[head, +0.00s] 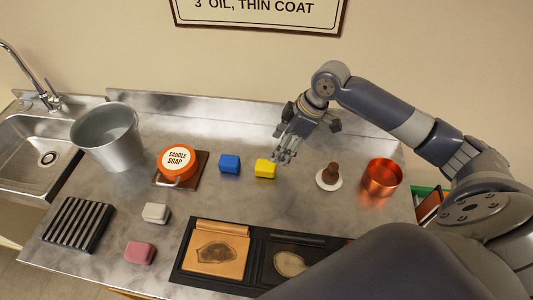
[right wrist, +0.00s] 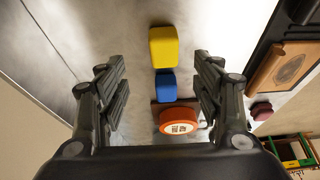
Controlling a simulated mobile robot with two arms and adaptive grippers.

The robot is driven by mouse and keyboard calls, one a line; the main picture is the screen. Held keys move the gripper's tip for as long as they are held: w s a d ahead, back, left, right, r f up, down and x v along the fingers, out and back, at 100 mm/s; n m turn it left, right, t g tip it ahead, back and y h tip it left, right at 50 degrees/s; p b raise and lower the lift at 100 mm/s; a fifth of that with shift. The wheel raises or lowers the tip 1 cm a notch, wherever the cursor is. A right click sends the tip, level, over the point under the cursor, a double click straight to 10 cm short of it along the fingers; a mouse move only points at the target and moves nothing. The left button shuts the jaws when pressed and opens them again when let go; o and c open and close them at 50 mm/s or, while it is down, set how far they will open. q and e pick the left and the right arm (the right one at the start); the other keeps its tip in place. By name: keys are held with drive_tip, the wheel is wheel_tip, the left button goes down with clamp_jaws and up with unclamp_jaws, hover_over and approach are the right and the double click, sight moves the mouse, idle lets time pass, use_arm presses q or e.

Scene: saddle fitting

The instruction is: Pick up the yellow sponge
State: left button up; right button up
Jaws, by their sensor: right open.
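The yellow sponge (head: 265,169) lies on the metal counter in the head view, just right of a blue sponge (head: 230,164). My right gripper (head: 284,157) is above and just right of the yellow sponge, fingers pointing down. In the right wrist view the yellow sponge (right wrist: 163,47) shows at the top, between and beyond the open fingers (right wrist: 160,85). The fingers hold nothing and look apart from it. The blue sponge also shows in the wrist view (right wrist: 166,86). My left gripper is in neither view.
An orange saddle soap tin (head: 177,160) sits left of the blue sponge. A brush on a white dish (head: 328,180) and a copper cup (head: 382,177) stand to the right. A black tray (head: 255,247) lies in front. A metal bucket (head: 107,138) stands at left.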

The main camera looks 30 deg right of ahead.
sight(266, 164)
drive_tip(key=a+f, duration=0.2)
drive_tip(key=f, duration=0.1)
drive_tip(key=shift+f+p, duration=0.15)
drive_tip(key=shift+p, duration=0.15)
drive_tip(key=shift+w+f, duration=0.15)
drive_tip(key=shift+f, duration=0.2)
drive_tip(key=shift+w+a+f, duration=0.1)
drive_tip(key=shift+w+f, duration=0.05)
drive_tip(key=shift+f, duration=0.1)
drive_tip(key=p+x, duration=0.2)
drive_tip(key=x, duration=0.2)
drive_tip(key=shift+w+a, duration=0.15)
drive_tip(key=shift+w, duration=0.05)
drive_tip(key=shift+w+f, duration=0.1)
drive_tip(key=shift+f, duration=0.3)
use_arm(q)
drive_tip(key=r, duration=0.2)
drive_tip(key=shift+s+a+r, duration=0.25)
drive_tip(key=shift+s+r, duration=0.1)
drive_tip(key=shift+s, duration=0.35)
use_arm(e)
drive_tip(key=c, duration=1.1)
